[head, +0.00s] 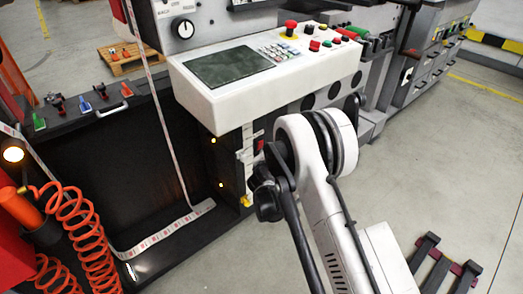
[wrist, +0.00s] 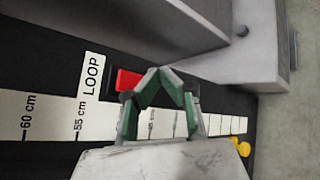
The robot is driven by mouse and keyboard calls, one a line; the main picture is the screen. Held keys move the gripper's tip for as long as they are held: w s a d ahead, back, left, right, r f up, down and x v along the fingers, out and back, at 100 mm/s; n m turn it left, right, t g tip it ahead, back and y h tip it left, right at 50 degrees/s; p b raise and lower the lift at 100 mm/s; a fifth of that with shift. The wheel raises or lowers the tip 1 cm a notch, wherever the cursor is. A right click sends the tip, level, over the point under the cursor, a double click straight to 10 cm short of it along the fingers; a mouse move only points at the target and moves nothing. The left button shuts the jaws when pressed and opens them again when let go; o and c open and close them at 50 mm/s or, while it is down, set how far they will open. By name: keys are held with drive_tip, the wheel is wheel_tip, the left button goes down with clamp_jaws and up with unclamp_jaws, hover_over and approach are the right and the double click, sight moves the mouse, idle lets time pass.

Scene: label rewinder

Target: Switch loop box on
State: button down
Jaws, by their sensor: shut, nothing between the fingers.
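In the wrist view a white label (wrist: 92,75) reads LOOP. Beside it, a red switch (wrist: 127,80) sits in a dark housing on the black panel. My gripper (wrist: 164,72) is shut and empty, its green-sided fingers meeting at the tips just right of the red switch. The fingers partly overlap the housing, and I cannot tell whether they touch it. The switch's on or off position is not clear. In the head view a small red patch (head: 260,147) shows by the scale strip; my arm hides the gripper there.
A white scale strip (wrist: 50,117) with cm marks runs along the panel under my fingers. A grey housing (wrist: 235,55) juts out above and right of them. In the head view the white control console (head: 225,90) overhangs the panel. Open floor (head: 440,180) lies to the right.

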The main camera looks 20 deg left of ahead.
drive_tip(key=d, duration=0.1)
drive_tip(key=s+d, duration=0.1)
drive_tip(key=d, duration=0.1)
drive_tip(key=s+d, duration=0.1)
drive_tip(key=shift+s+d+r, duration=0.15)
drive_tip(key=shift+r, duration=0.2)
idle(0.3)
idle(0.4)
